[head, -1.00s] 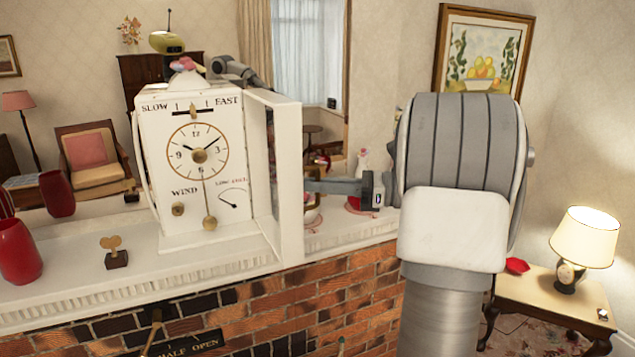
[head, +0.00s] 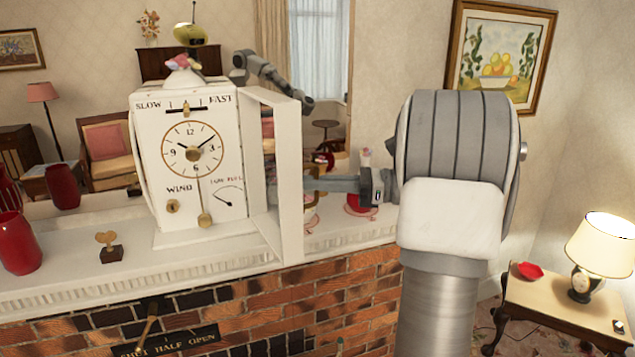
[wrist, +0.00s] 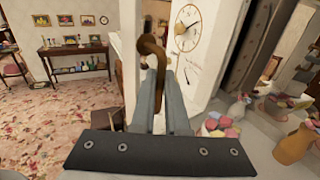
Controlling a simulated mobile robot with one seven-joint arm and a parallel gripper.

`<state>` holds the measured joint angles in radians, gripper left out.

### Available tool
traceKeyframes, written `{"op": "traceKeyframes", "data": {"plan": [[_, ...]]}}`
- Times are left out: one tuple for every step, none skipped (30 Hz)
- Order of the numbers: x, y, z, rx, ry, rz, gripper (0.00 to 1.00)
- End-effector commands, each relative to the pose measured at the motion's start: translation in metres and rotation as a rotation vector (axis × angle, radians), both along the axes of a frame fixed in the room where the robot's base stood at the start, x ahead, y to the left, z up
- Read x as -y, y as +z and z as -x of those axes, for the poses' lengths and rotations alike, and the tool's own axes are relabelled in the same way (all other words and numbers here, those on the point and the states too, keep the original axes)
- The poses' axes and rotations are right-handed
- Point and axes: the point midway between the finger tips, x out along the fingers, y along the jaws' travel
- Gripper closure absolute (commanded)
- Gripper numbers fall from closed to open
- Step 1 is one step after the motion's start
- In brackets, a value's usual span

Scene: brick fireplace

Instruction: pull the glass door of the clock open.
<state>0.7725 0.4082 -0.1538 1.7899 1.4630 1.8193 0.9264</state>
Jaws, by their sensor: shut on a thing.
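The white clock (head: 148,190) stands on the mantel, its dial facing me. Its door (head: 291,200), a white frame hinged at the clock's right side, stands swung out toward me with a gap at the dial. In the wrist view the clock dial (wrist: 186,24) shows beyond the door. My gripper (head: 312,184) reaches in from the right, behind the door's free edge. In the wrist view my gripper (wrist: 160,78) is shut on a curved brown-brass door handle (wrist: 150,47). The exact contact of the fingertips is partly hidden by the handle.
The mantel (head: 100,275) carries red vases (head: 17,243) and a small key on a stand (head: 108,246) left of the clock. A mirror behind reflects the room. Space in front of the door is clear.

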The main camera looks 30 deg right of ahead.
Motion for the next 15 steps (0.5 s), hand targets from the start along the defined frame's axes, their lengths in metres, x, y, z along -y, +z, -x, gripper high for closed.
{"op": "traceKeyframes", "data": {"plan": [[-0.0006, 0.0012, -0.0005, 0.003, 0.002, 0.000, 1.00], [-0.0006, 0.0012, -0.0005, 0.003, 0.002, 0.000, 1.00], [-0.0007, 0.0012, -0.0004, 0.003, 0.002, 0.000, 1.00], [-0.0007, 0.0012, -0.0004, 0.003, 0.002, 0.000, 1.00], [-0.0007, 0.0012, -0.0004, 0.003, 0.002, 0.000, 1.00], [-0.0008, 0.0012, -0.0005, 0.003, 0.002, 0.000, 1.00], [-0.0008, 0.0012, -0.0005, 0.003, 0.002, 0.000, 1.00], [-0.0008, 0.0012, -0.0005, 0.003, 0.002, 0.000, 1.00], [-0.0008, 0.0012, -0.0005, 0.003, 0.002, 0.000, 1.00], [-0.0008, 0.0012, -0.0005, 0.003, 0.002, 0.000, 0.82], [-0.0008, 0.0011, -0.0005, 0.003, 0.002, 0.000, 0.77], [-0.0008, 0.0010, -0.0003, 0.002, 0.002, 0.000, 0.76], [-0.0008, 0.0009, -0.0003, 0.002, 0.002, 0.000, 0.76], [-0.0007, 0.0009, -0.0003, 0.002, 0.002, 0.000, 0.76], [-0.0006, 0.0007, -0.0002, 0.001, 0.001, 0.000, 0.76]]}}
